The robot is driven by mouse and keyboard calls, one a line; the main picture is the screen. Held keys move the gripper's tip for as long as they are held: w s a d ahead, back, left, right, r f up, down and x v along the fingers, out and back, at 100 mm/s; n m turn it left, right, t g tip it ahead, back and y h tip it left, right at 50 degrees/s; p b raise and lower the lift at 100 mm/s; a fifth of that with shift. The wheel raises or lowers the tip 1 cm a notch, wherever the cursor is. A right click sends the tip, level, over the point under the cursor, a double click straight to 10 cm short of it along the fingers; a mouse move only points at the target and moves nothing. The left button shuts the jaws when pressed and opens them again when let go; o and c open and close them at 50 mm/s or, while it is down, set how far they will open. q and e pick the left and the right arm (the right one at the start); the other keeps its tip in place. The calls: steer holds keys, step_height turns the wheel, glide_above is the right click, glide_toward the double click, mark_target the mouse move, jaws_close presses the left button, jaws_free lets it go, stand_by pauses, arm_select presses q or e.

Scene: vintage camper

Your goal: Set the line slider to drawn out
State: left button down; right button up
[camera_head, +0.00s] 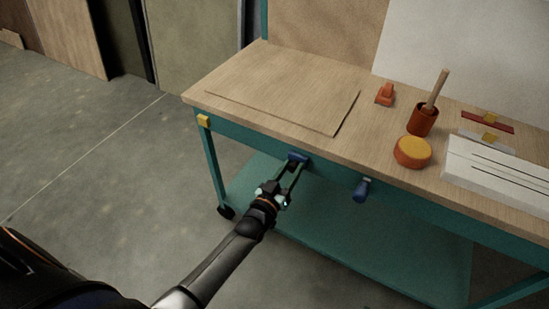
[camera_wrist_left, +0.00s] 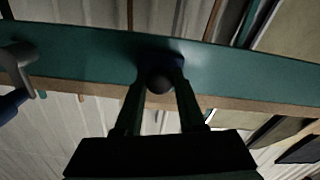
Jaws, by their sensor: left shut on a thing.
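A small blue knob (camera_head: 297,157) sits on the teal front rail of the workbench (camera_head: 240,132), left of the middle. My left gripper (camera_head: 296,163) reaches it from the front and is shut on it. In the left wrist view the two fingers (camera_wrist_left: 158,85) stand on either side of the knob's dark round end (camera_wrist_left: 160,80), with a dark blue part behind it against the teal rail (camera_wrist_left: 90,68). No label marks the line slider, so I cannot tell from its look alone whether this knob is it. My right gripper is not in view.
A blue handle (camera_head: 361,189) hangs on the rail to the right; a yellow block (camera_head: 204,121) sits at its left end. On the bench top are an orange clamp (camera_head: 385,94), a cup (camera_head: 423,122), an orange-yellow tin (camera_head: 412,152) and a white slotted block (camera_head: 500,170). The lower shelf (camera_head: 340,235) looks empty.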

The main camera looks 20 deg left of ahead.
arm_select(q)
steer(key=shift+s+d, duration=0.1)
steer(key=shift+d, duration=1.2)
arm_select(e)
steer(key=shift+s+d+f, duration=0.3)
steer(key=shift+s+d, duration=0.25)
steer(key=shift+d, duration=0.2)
arm_select(q)
steer(key=c, duration=0.5)
jaws_free()
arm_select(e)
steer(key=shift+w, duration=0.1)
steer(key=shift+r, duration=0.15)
arm_select(q)
steer(key=s+a+p, duration=0.1)
steer(key=s, duration=1.1)
steer(key=shift+s+p, duration=0.25)
steer(key=shift+p, duration=0.15)
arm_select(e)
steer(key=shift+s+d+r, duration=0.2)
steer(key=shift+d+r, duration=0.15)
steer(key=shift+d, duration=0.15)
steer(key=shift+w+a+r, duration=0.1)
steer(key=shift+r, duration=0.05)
